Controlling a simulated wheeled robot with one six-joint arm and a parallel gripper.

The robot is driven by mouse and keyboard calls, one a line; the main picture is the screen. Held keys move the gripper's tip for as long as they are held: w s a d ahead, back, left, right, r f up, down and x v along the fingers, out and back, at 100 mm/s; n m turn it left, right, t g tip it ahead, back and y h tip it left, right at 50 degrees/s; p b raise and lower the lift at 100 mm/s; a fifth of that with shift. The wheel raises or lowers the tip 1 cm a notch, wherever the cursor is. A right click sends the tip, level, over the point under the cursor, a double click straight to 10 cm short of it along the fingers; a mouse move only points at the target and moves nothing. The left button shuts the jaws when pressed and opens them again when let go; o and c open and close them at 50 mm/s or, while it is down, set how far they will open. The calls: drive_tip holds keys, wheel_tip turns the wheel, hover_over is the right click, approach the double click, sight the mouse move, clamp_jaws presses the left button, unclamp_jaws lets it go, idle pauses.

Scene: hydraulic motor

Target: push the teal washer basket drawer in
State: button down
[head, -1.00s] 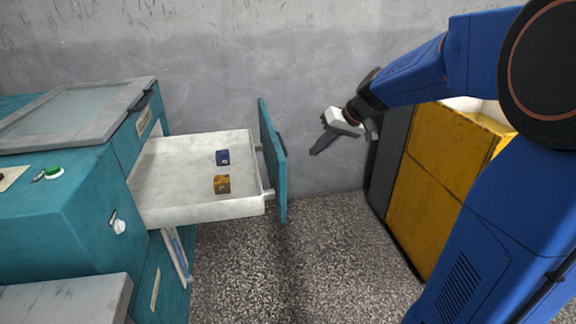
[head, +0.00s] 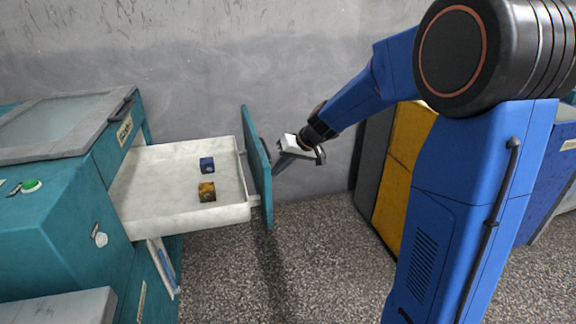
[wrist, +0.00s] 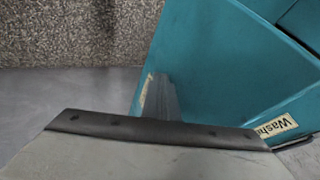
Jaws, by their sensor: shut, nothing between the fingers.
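The teal washer (head: 60,215) stands at the left in the head view. Its white basket drawer (head: 150,222) is pulled out to the right, with an upright teal front panel (head: 257,165) and a dark handle on that panel's outer side. A blue block (head: 207,164) and a rusty yellow-brown block (head: 207,191) lie in the drawer. My gripper (head: 278,168) is shut and empty, at the outer face of the panel near the handle; I cannot tell whether it touches. In the wrist view the gripper's dark finger (wrist: 165,98) points at a teal surface with a label (wrist: 277,128).
A yellow cabinet (head: 405,180) with a dark grey side stands at the right behind my arm. A grey wall (head: 330,60) is at the back. The speckled floor (head: 300,265) between washer and cabinet is clear.

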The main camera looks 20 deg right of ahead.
drive_tip(key=shift+a, duration=0.95)
drive_tip(key=w+a, duration=0.1)
drive_tip(key=a, duration=3.9)
drive_tip(key=shift+w+a, duration=0.25)
drive_tip(key=shift+a, duration=0.1)
